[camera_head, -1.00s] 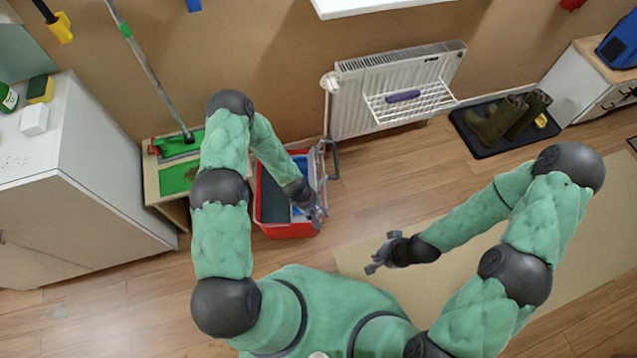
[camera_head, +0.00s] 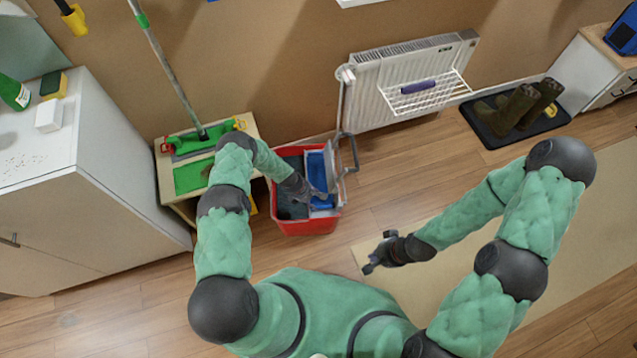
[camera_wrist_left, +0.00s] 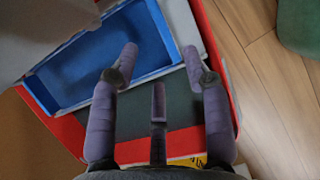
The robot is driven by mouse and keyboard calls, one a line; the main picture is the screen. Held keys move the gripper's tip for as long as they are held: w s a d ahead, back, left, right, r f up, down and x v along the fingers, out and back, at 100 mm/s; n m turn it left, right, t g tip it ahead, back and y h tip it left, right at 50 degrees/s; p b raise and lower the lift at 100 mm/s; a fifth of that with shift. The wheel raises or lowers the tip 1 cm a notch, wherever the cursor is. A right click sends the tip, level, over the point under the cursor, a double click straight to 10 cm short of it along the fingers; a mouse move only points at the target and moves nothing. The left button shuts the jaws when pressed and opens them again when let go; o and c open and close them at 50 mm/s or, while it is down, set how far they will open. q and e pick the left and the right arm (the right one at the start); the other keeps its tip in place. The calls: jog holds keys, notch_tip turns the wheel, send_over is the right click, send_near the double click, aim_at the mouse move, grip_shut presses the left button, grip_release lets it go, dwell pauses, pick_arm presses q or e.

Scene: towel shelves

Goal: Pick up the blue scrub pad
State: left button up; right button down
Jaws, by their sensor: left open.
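A blue rectangular piece (camera_head: 318,172) with a raised rim lies in the red bucket (camera_head: 305,226). It also shows in the left wrist view (camera_wrist_left: 95,62), and I cannot tell whether it is a scrub pad or a tray. My left gripper (camera_head: 318,193) is open over the bucket. In the left wrist view its fingers (camera_wrist_left: 160,65) are spread, with the tips over the blue piece's near edge and nothing between them. My right gripper (camera_head: 378,252) looks open and empty above the floor. A purple-blue bar (camera_head: 418,87) lies on the radiator's wire rack.
The bucket has a grey wringer frame (camera_head: 347,155) on its right. A low bench with a green mop (camera_head: 205,143) stands to its left, beside a white cabinet (camera_head: 120,190). A radiator (camera_head: 415,60) and boots on a mat (camera_head: 493,135) are behind. Floor right of the bucket is clear.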

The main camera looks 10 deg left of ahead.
aim_at(318, 207)
pick_arm(q)
jog(key=shift+s+b+x, duration=0.2)
jog(key=shift+b+x, duration=0.55)
jog(key=shift+x, duration=0.6)
jog(key=shift+s+b+x, duration=0.15)
jog(key=shift+b+x, duration=0.55)
jog(key=shift+x, duration=0.7)
jog(key=shift+d, duration=0.15)
jog(key=shift+r, duration=0.1)
grip_shut()
